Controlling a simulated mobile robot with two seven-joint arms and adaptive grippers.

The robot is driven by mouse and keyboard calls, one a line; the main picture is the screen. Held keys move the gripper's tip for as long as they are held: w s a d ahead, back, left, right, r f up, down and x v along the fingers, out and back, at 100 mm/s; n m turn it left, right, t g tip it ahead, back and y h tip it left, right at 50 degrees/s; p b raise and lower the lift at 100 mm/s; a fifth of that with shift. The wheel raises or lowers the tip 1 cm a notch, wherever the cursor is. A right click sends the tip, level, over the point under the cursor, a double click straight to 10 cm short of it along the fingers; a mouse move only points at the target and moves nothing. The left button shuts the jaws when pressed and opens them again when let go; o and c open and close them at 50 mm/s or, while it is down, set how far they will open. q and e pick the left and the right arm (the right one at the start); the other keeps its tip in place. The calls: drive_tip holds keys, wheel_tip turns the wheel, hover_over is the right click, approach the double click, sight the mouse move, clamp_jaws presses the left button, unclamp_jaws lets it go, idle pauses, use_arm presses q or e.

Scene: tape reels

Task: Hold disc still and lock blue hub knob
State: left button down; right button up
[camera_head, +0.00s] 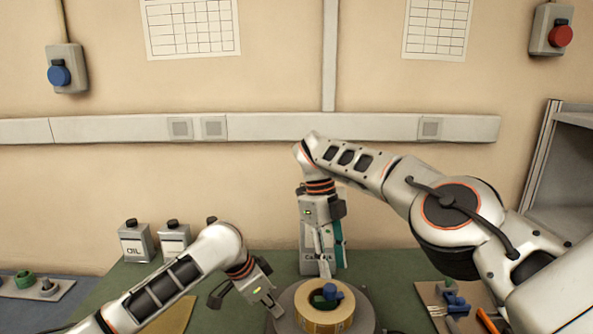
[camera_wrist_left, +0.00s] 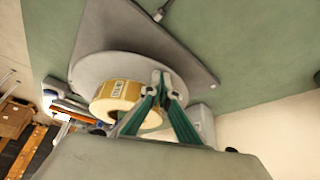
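A grey disc (camera_head: 367,318) bears a tan tape reel (camera_head: 325,322) in the head view. The blue hub knob (camera_head: 331,291) sits at the reel's middle, with a green part (camera_head: 319,301) beside it. My left gripper (camera_head: 274,307) is at the disc's left rim. In the left wrist view its green fingers (camera_wrist_left: 164,80) meet closely at the edge of the disc (camera_wrist_left: 88,75), beside the reel (camera_wrist_left: 116,92); the contact is partly hidden. My right gripper (camera_head: 323,272) points down just above the blue knob. Its finger gap is too small to judge, and contact with the knob is unclear.
An oil can (camera_head: 136,241) and another can (camera_head: 174,240) stand at the back left. A labelled box (camera_head: 310,262) stands behind my right gripper. A board with tools (camera_head: 456,307) lies at the right. A tray with knobs (camera_head: 35,287) is at far left.

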use_arm(q)
drive_tip(key=shift+r+p, duration=0.45)
drive_tip(key=shift+r, duration=0.45)
drive_tip(key=shift+d+r, duration=0.15)
drive_tip(key=shift+r, duration=1.65)
